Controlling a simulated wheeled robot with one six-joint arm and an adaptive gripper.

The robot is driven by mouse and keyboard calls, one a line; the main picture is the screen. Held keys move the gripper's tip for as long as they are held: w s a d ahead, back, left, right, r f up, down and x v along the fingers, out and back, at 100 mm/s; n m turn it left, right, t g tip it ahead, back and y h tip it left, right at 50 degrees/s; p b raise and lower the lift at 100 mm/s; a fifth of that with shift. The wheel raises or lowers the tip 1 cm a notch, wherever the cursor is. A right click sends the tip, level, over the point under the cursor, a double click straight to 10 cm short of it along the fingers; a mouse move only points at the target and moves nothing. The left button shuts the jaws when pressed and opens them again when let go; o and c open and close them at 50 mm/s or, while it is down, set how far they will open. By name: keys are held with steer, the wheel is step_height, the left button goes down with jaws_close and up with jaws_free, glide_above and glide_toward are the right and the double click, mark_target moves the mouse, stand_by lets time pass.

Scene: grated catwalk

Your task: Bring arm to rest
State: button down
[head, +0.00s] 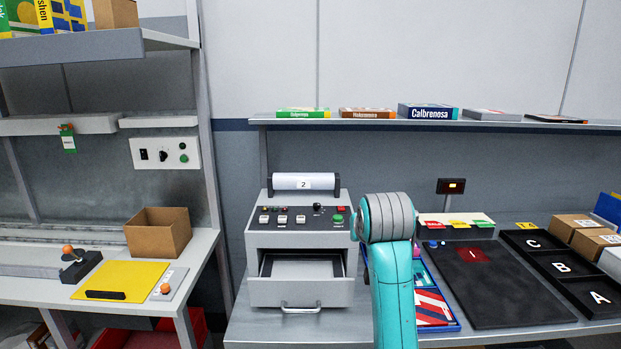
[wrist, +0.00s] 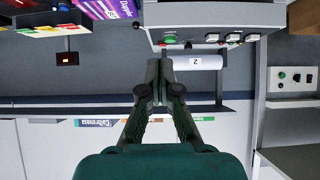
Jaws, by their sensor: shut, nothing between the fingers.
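My gripper (wrist: 161,84) shows in the wrist view, its dark green fingers together with nothing between them. That view is upside down. The fingers appear in front of the wall and the label machine, touching nothing that I can see. In the head view my teal arm rises at the centre right, in front of the bench, and its grey-banded joint is uppermost. The gripper itself is hidden there. The grey machine (head: 300,240) with a white roll (head: 303,181) marked 2 stands left of the arm, its drawer (head: 301,291) partly open.
A shelf (head: 560,126) with several books runs along the wall. Right of the arm lie a dark mat (head: 495,300) and black trays (head: 570,262) lettered A, B, C. A left bench holds an open cardboard box (head: 158,235) and a yellow sheet (head: 122,279).

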steer(key=s+d+f, duration=0.1)
steer(key=s+f, duration=0.3)
steer(key=f, duration=0.5)
steer(key=s+d+f+t, duration=0.1)
steer(key=s+f, duration=0.3)
steer(key=f, duration=0.5)
steer(key=s+d+f, duration=0.1)
steer(key=s+f, duration=0.4)
steer(key=f, duration=0.4)
steer(key=s+d+f, duration=0.2)
steer(key=s+f, duration=0.5)
steer(key=s, duration=0.2)
steer(key=s+d+f+t, duration=0.1)
steer(key=s+f+t, duration=0.15)
steer(key=s, duration=1.95)
steer(key=w+d+r+v, duration=0.1)
steer(key=r+v, duration=0.1)
steer(key=v, duration=1.7)
steer(key=shift+s+r+t, duration=0.2)
steer(key=shift+r+t, duration=0.15)
steer(key=shift+r, duration=0.05)
